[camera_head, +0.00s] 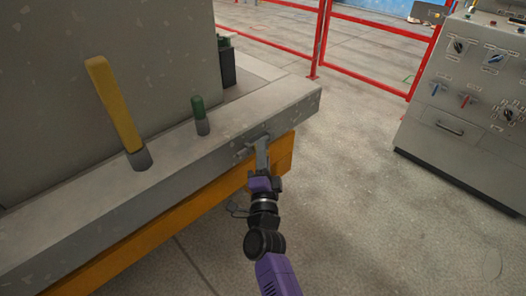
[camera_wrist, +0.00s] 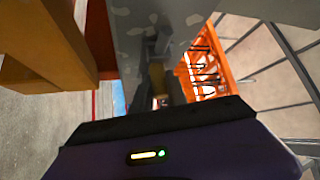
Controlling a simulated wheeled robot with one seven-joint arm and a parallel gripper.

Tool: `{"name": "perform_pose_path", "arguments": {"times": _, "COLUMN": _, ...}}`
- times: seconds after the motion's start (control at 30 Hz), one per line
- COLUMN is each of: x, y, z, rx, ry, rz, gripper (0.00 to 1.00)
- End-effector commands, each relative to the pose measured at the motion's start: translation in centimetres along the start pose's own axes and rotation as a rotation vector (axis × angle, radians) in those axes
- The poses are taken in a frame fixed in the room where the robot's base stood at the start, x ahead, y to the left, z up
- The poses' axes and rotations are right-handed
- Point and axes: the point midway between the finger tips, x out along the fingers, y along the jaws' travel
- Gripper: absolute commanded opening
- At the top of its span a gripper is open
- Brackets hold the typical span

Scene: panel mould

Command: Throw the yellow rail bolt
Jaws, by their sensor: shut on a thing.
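My gripper (camera_head: 262,146) is at the front face of the grey ledge (camera_head: 190,160), just above the orange beam (camera_head: 200,196). A small grey fitting (camera_head: 243,151) shows on the ledge face just left of the fingers.
A tall yellow lever (camera_head: 117,105) and a short green-topped peg (camera_head: 200,115) stand on the ledge. A grey control console (camera_head: 468,110) stands at right. Red railing (camera_head: 380,28) runs behind. The floor (camera_head: 350,190) between ledge and console is clear.

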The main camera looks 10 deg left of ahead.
Motion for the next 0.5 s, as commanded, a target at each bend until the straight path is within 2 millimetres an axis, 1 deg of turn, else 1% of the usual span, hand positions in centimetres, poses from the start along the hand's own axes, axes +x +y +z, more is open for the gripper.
{"name": "perform_pose_path", "arguments": {"times": 0.27, "x": 0.0, "y": 0.2, "z": 0.0, "rx": 0.000, "ry": 0.000, "rz": 0.002, "gripper": 0.00}}
{"name": "perform_pose_path", "arguments": {"times": 0.37, "x": 0.5, "y": 0.8, "z": -0.6, "rx": -0.001, "ry": 0.002, "rz": 0.002, "gripper": 0.00}}
{"name": "perform_pose_path", "arguments": {"times": 0.5, "x": 1.8, "y": 1.8, "z": -1.9, "rx": 0.000, "ry": 0.003, "rz": 0.000, "gripper": 0.00}}
